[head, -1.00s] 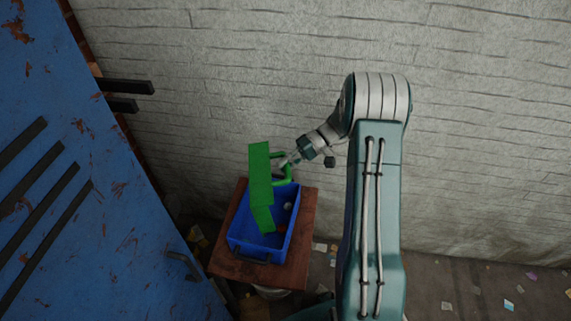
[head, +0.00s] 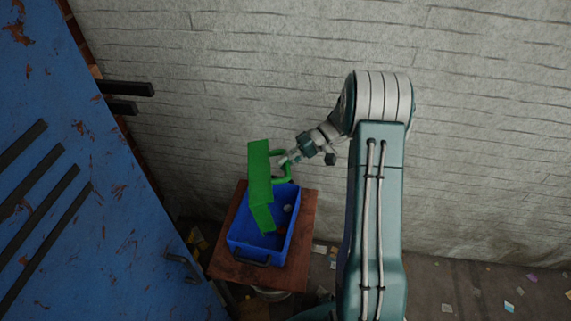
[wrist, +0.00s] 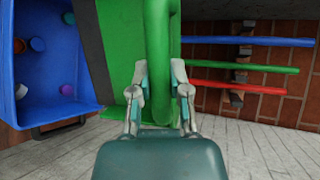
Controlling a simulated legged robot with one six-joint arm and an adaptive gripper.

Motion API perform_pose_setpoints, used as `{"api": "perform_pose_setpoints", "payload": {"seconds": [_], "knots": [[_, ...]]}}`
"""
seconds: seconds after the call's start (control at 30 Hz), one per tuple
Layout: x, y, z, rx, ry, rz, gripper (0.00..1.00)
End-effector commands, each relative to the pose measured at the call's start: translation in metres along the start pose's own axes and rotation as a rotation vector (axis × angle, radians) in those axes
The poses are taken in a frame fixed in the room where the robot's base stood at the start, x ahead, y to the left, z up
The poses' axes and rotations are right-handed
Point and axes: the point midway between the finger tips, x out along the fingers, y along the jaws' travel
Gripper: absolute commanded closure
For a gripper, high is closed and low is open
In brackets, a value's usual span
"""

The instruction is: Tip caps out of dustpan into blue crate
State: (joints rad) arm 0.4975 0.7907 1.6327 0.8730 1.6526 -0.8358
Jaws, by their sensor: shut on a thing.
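The green dustpan (head: 260,172) is tilted steeply, held over the blue crate (head: 244,243). My gripper (head: 290,160) is shut on the dustpan's handle to the right of the pan. In the wrist view my gripper (wrist: 160,92) grips the green handle (wrist: 158,50). The blue crate also shows at the left of the wrist view (wrist: 60,112), with several caps inside, one of them a white cap (wrist: 21,91) and one a red cap (wrist: 38,44). In the head view a pale cap (head: 287,208) lies in the crate. The inside of the pan is not clearly visible.
The crate stands on a small brown wooden table (head: 221,262). A rusty blue panel (head: 90,200) stands close on the left. A pale wall (head: 250,70) is behind. Scraps litter the floor. The wrist view shows coloured bars (wrist: 245,66) on a brick wall.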

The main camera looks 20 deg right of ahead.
Motion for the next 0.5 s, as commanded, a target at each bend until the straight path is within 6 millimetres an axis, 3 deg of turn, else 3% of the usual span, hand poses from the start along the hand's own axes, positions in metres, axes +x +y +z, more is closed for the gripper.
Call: {"api": "perform_pose_setpoints", "payload": {"seconds": [0.2, 0.5], "knots": [[0.006, 0.016, -0.003, 0.000, 0.000, -0.001, 1.00], [0.004, 0.011, -0.002, -0.002, 0.000, 0.000, 1.00]]}}
